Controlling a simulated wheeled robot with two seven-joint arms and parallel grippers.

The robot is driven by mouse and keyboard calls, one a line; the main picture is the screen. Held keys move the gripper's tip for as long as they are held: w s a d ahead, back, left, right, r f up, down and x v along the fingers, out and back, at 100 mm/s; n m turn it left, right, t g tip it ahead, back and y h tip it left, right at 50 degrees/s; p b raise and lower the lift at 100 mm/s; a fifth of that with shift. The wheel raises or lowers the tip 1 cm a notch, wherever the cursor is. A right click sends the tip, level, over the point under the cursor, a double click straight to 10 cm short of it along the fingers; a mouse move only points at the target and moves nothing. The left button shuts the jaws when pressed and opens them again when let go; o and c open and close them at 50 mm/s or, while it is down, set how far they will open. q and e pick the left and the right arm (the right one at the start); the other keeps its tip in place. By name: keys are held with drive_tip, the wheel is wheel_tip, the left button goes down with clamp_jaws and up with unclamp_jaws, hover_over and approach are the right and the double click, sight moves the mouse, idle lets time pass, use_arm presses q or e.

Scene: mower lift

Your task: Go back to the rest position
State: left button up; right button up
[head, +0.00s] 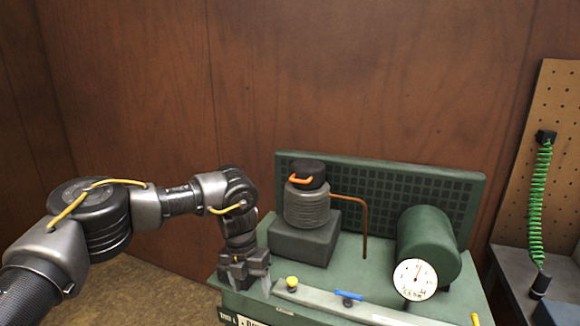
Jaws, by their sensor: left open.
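My left arm comes in from the left, and its gripper (246,285) points down over the left front corner of a green machine (344,253). The gripper is open, and I see nothing between its fingers. I cannot tell whether the fingertips touch the machine's top or the pale bar beside them. My right gripper is not in view.
The machine carries a ribbed grey cylinder (307,208), a green tank (430,245) with a dial (414,279), and a pale bar (335,303) with a yellow knob (292,282) and blue lever (349,296). A green coiled hose (540,190) hangs at right. Wooden walls stand behind.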

use_arm(q)
drive_tip(key=s+d+f+h, duration=0.2)
drive_tip(key=s+d+f, duration=0.3)
drive_tip(key=d+f, duration=0.25)
drive_tip(key=s+d+f+n+t+h, duration=0.1)
drive_tip(key=s+d+n+h, duration=0.25)
drive_tip(key=s+d, duration=0.4)
drive_tip(key=s+d+f+n+t+h, duration=0.1)
drive_tip(key=s+d+n+h, duration=0.3)
drive_tip(key=d, duration=0.6)
drive_tip(key=s+a+f+n+t+y, duration=0.1)
drive_tip(key=a+f+n+t+y, duration=0.15)
drive_tip(key=a+n, duration=0.6)
drive_tip(key=a+f+n+t+y, duration=0.1)
drive_tip(key=a+n+t, duration=0.3)
drive_tip(key=a+n, duration=0.45)
drive_tip(key=s+a+f+n+g+y, duration=0.2)
drive_tip(key=s+a+f+n+y, duration=0.2)
drive_tip(key=s+a+n, duration=0.5)
drive_tip(key=s+a+f+n+g+y, duration=0.3)
drive_tip(key=s+a+f+n, duration=0.15)
drive_tip(key=s+a, duration=0.75)
wheel_tip(320, 180, down, 26)
drive_tip(key=a+g, duration=0.1)
drive_tip(key=a, duration=0.1)
drive_tip(key=s+a+f+m+g, duration=0.1)
drive_tip(key=s+a+f, duration=0.2)
drive_tip(key=s+f, duration=1.2)
drive_tip(key=shift+s+f, duration=0.15)
drive_tip(key=shift+s, duration=0.25)
